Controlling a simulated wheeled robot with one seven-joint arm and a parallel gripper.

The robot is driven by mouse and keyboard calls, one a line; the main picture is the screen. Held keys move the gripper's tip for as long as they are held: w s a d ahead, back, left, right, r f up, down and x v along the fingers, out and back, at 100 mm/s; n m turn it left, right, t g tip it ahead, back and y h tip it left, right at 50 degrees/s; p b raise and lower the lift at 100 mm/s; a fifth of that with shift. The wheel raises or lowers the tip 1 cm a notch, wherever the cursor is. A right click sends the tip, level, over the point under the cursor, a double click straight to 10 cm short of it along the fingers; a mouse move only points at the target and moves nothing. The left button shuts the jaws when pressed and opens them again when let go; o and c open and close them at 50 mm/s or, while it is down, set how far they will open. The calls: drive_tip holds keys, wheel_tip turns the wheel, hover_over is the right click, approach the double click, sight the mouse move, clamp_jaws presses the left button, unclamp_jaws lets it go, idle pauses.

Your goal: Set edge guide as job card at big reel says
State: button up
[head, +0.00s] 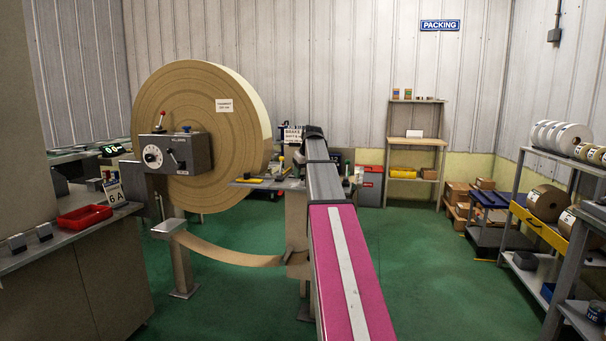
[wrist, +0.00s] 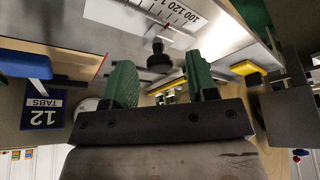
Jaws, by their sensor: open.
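The big reel (head: 190,110) of brown paper stands upright at left of centre in the head view. A white label (head: 223,105) is on its face; its text is too small to read. In the wrist view my gripper (wrist: 160,80) has its green fingers apart, with nothing held between them. A black knob (wrist: 159,58) shows beyond the gap between the fingertips. Beside it is a white scale (wrist: 180,15) with 100 and 120 readable and a thin red mark. I cannot tell whether the fingers touch the knob. The head view does not show my gripper clearly.
A control box (head: 174,154) with dial and levers stands before the reel. A brown paper strip (head: 225,252) sags below it. A red tray (head: 84,217) lies on the left bench. Shelves of rolls (head: 548,203) stand right. A "12 TABS" label (wrist: 41,106) and yellow blocks (wrist: 247,68) flank the gripper.

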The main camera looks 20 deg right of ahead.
drive_tip(key=shift+f, duration=0.1)
clamp_jaws()
drive_tip(key=shift+w+a, duration=0.6)
drive_tip(key=shift+a, duration=0.25)
unclamp_jaws()
drive_tip(key=v, duration=1.1)
